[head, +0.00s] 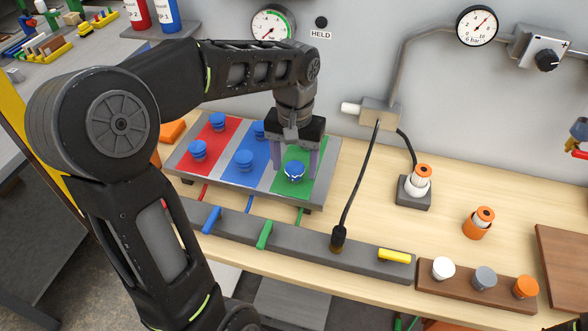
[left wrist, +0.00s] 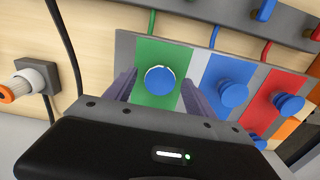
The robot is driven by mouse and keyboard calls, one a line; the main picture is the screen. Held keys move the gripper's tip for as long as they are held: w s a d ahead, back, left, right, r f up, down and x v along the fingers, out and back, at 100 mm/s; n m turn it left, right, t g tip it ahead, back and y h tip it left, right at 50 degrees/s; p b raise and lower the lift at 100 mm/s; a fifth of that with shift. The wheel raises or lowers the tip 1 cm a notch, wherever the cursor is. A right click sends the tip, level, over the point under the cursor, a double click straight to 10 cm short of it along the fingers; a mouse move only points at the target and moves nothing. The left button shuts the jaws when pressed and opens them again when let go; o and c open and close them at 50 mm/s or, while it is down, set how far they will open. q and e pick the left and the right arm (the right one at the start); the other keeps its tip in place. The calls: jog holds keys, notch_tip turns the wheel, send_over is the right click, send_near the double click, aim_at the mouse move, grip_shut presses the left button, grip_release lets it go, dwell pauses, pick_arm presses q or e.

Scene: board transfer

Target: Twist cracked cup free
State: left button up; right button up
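The cracked cup (head: 294,172) is a round blue knob-like cup with a pale jagged line along its rim. It stands on the green strip (head: 315,182) of a grey board (head: 330,165). In the left wrist view the cup (left wrist: 160,80) shows from above, with the pale line at its upper edge. My left gripper (head: 295,165) points down over it, one finger on each side. In the left wrist view the gripper (left wrist: 157,88) is open, with visible gaps between fingers and cup. My right gripper is not in view.
Several other blue cups (head: 243,160) stand on the blue and red strips beside it. A grey rail (head: 300,245) with coloured levers and a black cable plug (head: 338,238) lies in front. White-and-orange fittings (head: 419,180) and a brown holder (head: 462,292) stand to the right.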

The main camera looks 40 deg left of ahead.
aim_at(294, 168)
pick_arm(q)
notch_tip(294, 168, up, 8)
jog(key=shift+f, duration=0.1)
dwell(0.6)
jog(key=shift+f, duration=0.1)
dwell(0.4)
